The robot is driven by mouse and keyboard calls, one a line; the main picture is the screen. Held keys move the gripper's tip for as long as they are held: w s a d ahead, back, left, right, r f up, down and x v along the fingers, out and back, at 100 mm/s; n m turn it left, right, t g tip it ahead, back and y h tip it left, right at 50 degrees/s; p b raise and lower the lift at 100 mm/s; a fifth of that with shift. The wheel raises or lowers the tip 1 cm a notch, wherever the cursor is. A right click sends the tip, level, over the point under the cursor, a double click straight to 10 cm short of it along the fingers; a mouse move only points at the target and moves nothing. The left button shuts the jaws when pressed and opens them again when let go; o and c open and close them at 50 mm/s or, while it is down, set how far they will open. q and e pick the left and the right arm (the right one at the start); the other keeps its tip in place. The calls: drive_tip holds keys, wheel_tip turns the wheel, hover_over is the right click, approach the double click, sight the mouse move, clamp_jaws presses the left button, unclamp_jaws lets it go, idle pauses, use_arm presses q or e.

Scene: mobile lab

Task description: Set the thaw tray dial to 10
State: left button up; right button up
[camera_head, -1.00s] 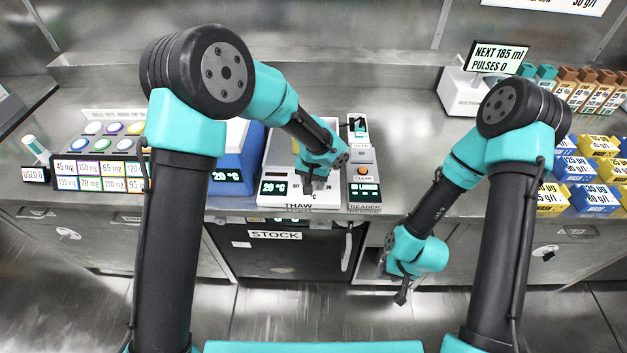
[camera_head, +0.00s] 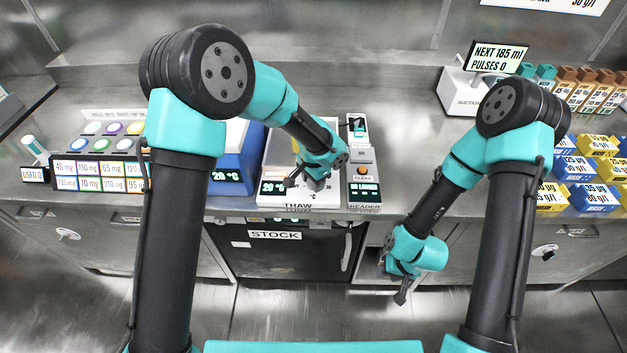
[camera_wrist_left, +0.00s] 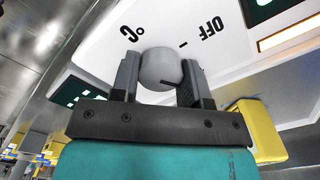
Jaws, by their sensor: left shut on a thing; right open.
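The thaw tray (camera_head: 275,201) is a white unit on the bench in the head view, with a green display reading 20 °C on its front. Its grey round dial (camera_wrist_left: 160,68) shows in the left wrist view, with a dark pointer line on its face. The printed marks "OFF" and "°C" appear upside down beside it; no "10" mark is readable. My left gripper (camera_head: 312,184) is at the tray's front, its two fingers (camera_wrist_left: 160,80) shut on either side of the dial. My right gripper (camera_head: 400,290) is open and empty, hanging in front of the bench edge.
The reader (camera_head: 363,185) with an orange button stands just right of the tray. A blue unit (camera_head: 232,160) reading 20 °C stands to its left. A yellow part (camera_wrist_left: 258,130) is close to the gripper in the left wrist view. Boxes (camera_head: 592,170) fill the right end.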

use_arm(q)
drive_tip(key=o, duration=0.9)
drive_tip(key=shift+r, duration=0.1)
wheel_tip(320, 180, up, 17)
drive_tip(key=shift+r, duration=0.1)
idle(0.3)
idle(0.4)
